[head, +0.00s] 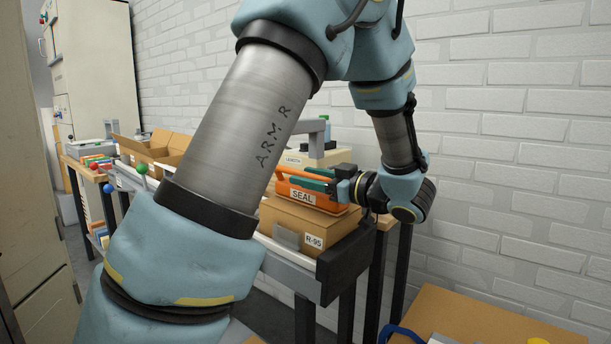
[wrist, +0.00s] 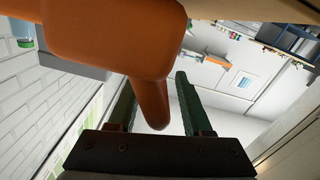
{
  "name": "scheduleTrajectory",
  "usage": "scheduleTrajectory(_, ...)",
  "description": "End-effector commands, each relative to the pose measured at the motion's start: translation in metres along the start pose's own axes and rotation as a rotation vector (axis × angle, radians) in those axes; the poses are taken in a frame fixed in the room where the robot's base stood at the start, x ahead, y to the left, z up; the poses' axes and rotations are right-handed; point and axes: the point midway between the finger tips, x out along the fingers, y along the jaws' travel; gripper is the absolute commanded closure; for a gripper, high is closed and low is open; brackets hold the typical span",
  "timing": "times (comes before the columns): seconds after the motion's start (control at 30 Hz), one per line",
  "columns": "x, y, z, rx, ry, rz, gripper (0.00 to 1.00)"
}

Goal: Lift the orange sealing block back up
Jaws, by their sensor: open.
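The orange sealing block (head: 285,188), with a white SEAL label, rests on a closed cardboard box (head: 288,217) marked R-95. My gripper (head: 318,178) reaches in from the right at the block's upper part, its green fingers along the top. In the wrist view, the block's orange body (wrist: 115,40) fills the upper left. An orange bar of it reaches down between the two green fingers of my gripper (wrist: 154,80). The fingers are open, with a gap visible on each side of the bar. My arm hides part of the scene left of the block.
The box sits at the end of a conveyor-like bench with a dark end plate (head: 349,262). Behind the block stands a cream machine (head: 325,157) with a grey arm. An open carton (head: 150,150) is farther left. A white brick wall (head: 500,130) stands behind, and another cardboard surface (head: 480,318) lies at lower right.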

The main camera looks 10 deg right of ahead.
Motion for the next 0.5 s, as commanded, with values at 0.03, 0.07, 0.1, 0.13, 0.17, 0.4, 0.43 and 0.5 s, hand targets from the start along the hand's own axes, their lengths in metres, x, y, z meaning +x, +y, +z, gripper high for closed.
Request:
scheduleTrajectory(0.03, 0.0038, -0.0001, -0.0002, 0.0, 0.0, 0.0, 0.5)
scheduleTrajectory(0.07, 0.0053, -0.0001, 0.0, 0.0, 0.0, 0.0, 0.5)
scheduleTrajectory(0.1, 0.0067, -0.0001, 0.0001, 0.0, -0.001, 0.0, 0.5)
scheduleTrajectory(0.13, 0.0075, -0.0001, 0.0002, 0.0, -0.001, 0.0, 0.5)
scheduleTrajectory(0.17, 0.008, -0.0001, 0.0002, 0.0, -0.001, 0.001, 0.5)
scheduleTrajectory(0.4, 0.0081, 0.0, 0.0003, 0.0, -0.001, 0.001, 0.52)
scheduleTrajectory(0.43, 0.0081, 0.0, 0.0003, 0.0, -0.001, 0.001, 0.55)
scheduleTrajectory(0.5, 0.0081, 0.0, 0.0003, 0.0, -0.001, 0.001, 0.63)
